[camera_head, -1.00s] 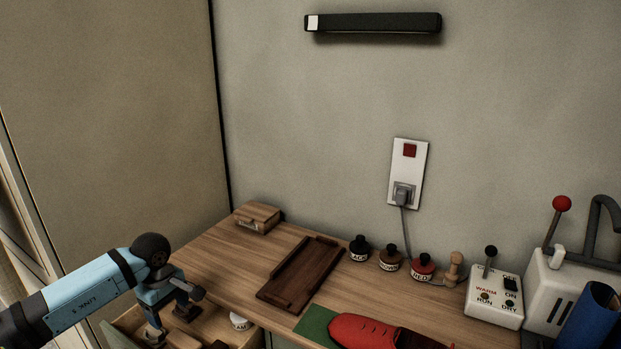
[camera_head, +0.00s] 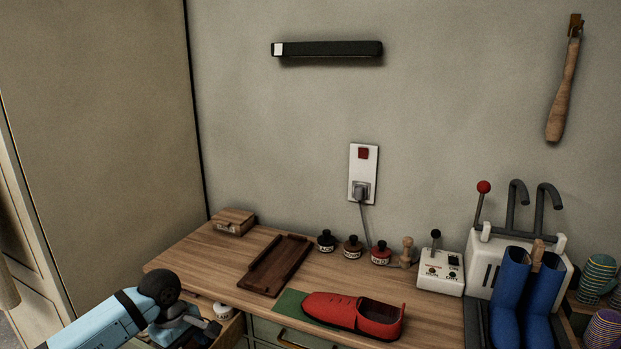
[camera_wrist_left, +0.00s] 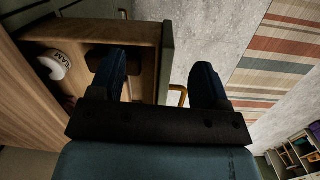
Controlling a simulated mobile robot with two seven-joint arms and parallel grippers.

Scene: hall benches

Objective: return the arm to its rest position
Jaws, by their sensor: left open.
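My left arm comes in at the lower left of the head view. Its left gripper (camera_head: 203,329) is low in front of the bench's left part, near the open drawer. In the left wrist view the two dark fingers of the left gripper (camera_wrist_left: 167,85) stand wide apart with nothing between them. Behind them lies the open drawer (camera_wrist_left: 168,50), with a round white-topped tin (camera_wrist_left: 54,66) and a dark brown item inside. The tin (camera_head: 223,311) shows partly in the head view. My right gripper is in neither view.
The wooden bench (camera_head: 200,260) carries a dark tray (camera_head: 275,265), a small wooden box (camera_head: 233,221), several small jars (camera_head: 352,247), a red shoe (camera_head: 352,312) on a green mat and a white switch box (camera_head: 437,272). Blue boots (camera_head: 510,295) stand at the right.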

